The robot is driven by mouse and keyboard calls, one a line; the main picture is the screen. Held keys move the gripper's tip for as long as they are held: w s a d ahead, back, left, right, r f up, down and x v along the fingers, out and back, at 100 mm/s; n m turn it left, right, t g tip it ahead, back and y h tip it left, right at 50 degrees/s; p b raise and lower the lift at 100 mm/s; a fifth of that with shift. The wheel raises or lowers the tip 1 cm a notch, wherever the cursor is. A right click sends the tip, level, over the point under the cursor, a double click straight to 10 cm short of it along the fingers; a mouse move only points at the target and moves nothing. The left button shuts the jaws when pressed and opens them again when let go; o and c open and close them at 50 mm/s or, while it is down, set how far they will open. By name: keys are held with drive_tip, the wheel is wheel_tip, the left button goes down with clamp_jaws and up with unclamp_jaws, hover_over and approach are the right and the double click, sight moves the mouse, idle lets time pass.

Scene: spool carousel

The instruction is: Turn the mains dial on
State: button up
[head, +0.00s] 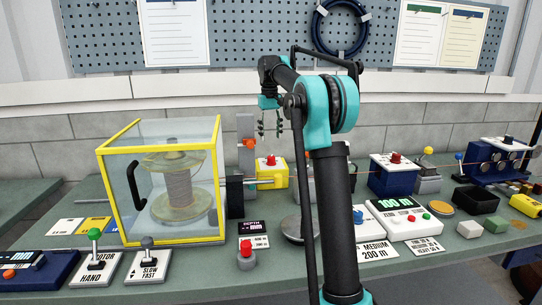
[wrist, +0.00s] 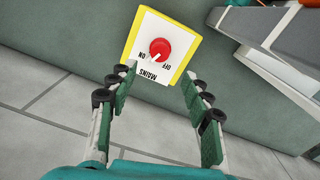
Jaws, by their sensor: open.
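The mains dial is a red round knob (wrist: 160,49) on a white plate with a yellow edge. The plate is lettered MAINS, ON and OFF, upside down in the wrist view. A small white mark at the knob's lower left lies near the ON and OFF lettering; I cannot tell which it points to. In the head view the dial sits on a yellow box (head: 277,181) at the back of the bench. My gripper (head: 270,134) is open and empty above the box. In the wrist view its fingertips (wrist: 160,71) are apart, short of the knob.
A clear yellow-framed case (head: 103,190) with a spool stands left of the box. A grey post with an orange knob (head: 249,144) is close beside it. A blue box with a red knob (head: 393,178) stands to the right. The wall is behind.

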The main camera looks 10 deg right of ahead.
sight(271, 157)
wheel_tip(271, 157, down, 10)
drive_tip(key=shift+d+r, duration=0.1)
drive_tip(key=shift+r, duration=0.15)
